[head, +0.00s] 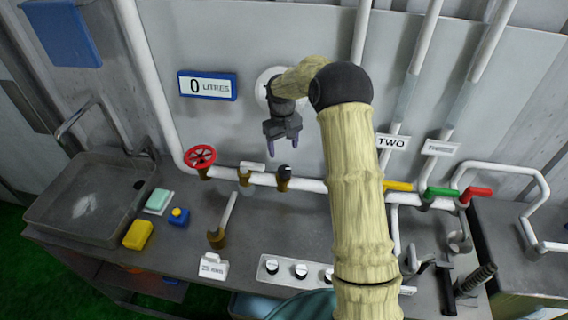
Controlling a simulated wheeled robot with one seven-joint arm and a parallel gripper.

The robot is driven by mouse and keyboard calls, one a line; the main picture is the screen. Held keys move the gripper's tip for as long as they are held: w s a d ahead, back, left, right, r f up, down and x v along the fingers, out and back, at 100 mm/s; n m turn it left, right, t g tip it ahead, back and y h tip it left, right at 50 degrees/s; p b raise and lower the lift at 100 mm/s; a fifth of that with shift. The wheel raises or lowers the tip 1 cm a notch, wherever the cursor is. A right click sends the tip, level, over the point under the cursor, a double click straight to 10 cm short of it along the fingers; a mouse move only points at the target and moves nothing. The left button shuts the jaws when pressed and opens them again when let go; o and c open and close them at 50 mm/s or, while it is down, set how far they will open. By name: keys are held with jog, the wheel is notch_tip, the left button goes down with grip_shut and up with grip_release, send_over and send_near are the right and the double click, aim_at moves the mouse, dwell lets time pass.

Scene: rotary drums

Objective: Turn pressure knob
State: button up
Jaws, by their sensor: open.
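No label reading "pressure" is legible, so I cannot tell which knob is the pressure knob. A black-topped valve knob (284,172) stands on the white pipe in the middle. A white-handled valve (247,174) is just left of it, and a red handwheel (200,157) is further left.
A "0 LITRES" display (207,86) is on the wall. Yellow (398,186), green (442,193) and red (475,193) valve handles are at the right. A sink (90,200) is at the left. A lever (222,220) stands on the bench. My arm hides part of the middle.

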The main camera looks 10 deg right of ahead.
aim_at(284, 169)
notch_tip(284, 169, down, 10)
jog(key=p, duration=0.3)
jog(key=shift+d+r, duration=0.1)
jog(key=shift+d, duration=0.05)
jog(key=c, duration=1)
jog(key=shift+o, duration=0.2)
